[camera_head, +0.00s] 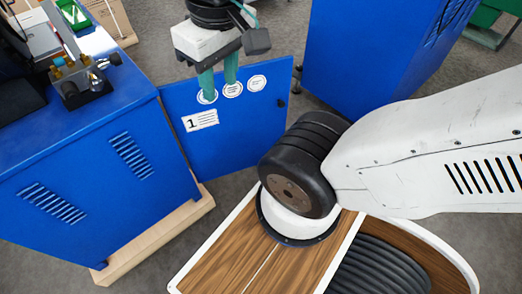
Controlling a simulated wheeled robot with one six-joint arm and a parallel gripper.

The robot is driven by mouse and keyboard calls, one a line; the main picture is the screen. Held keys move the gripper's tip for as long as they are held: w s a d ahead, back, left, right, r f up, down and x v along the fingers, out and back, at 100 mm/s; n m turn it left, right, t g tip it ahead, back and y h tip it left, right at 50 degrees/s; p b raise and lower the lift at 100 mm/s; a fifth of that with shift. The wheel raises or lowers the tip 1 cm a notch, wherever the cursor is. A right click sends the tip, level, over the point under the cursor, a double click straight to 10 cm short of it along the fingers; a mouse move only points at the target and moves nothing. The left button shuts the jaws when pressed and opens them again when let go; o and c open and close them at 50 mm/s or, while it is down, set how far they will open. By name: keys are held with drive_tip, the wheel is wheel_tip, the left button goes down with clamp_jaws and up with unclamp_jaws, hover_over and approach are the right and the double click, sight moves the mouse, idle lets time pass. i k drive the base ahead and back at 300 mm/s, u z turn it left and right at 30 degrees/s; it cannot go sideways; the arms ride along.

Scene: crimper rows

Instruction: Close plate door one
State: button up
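Plate door one (235,135) is a blue panel with a white label reading "1" and several round white stickers near its top. It stands open, swung out to the right from the right edge of the blue cabinet (90,165). A small dark knob or latch shows near its free right edge. My gripper (219,91) hangs at the top of the door with its two teal fingers pointing down. The fingers are apart with nothing visible between them, and they overlap the door's upper part in the picture. I cannot tell whether they touch it.
The cabinet stands on a wooden base (160,235) and carries brass fittings (75,75) on top. Another blue cabinet (385,60) stands behind, to the right. Grey floor (235,190) shows below the door. My white arm link and wood-topped base fill the right and lower front.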

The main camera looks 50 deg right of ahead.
sight(231, 133)
drive_tip(key=z, duration=0.55)
drive_tip(key=i, duration=0.75)
drive_tip(key=z, duration=1.75)
drive_tip(key=k, duration=1.15)
drive_tip(key=u, duration=1.3)
drive_tip(key=i, duration=0.5)
drive_tip(key=z, duration=0.1)
